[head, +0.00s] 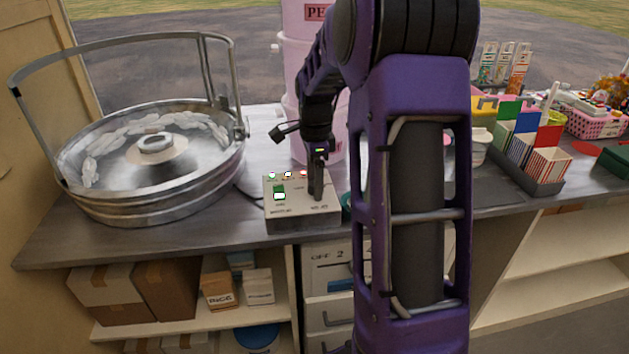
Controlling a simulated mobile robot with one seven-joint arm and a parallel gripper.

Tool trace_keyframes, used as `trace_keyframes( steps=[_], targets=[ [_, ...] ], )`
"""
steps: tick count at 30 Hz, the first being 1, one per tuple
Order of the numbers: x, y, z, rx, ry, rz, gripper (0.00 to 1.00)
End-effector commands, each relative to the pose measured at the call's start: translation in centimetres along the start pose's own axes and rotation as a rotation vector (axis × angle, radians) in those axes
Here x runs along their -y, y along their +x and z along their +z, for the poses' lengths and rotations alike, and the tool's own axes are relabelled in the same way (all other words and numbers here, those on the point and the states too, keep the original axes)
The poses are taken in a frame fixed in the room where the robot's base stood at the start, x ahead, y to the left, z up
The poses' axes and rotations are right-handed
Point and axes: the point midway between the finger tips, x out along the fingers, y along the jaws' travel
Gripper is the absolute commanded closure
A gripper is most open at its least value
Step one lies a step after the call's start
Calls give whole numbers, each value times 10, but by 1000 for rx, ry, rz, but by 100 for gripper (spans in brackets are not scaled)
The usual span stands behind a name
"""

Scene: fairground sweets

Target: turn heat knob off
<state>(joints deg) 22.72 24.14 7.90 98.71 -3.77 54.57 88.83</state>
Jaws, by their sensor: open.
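A small grey control box (287,220) stands on the counter to the right of the cotton candy machine (150,205). A green switch (279,190) and a row of small lit lamps (288,174) show on its top. The heat knob cannot be made out; the right part of the box top is behind my gripper. My gripper (317,194) is open and points down at the right part of the box top. I cannot tell whether its fingers are around a knob or touching the box.
Pink containers (299,62) stand behind the box. Striped paper boxes (546,160) in a dark tray and a pink basket (598,123) are to the right.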

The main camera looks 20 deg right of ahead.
Motion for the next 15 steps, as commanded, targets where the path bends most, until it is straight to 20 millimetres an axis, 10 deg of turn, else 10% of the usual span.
trace_keyframes(
  steps=[5,15],
  targets=[
    [0,0,0,0,0,0,28],
    [0,0,0,0,0,0,89]
  ],
)
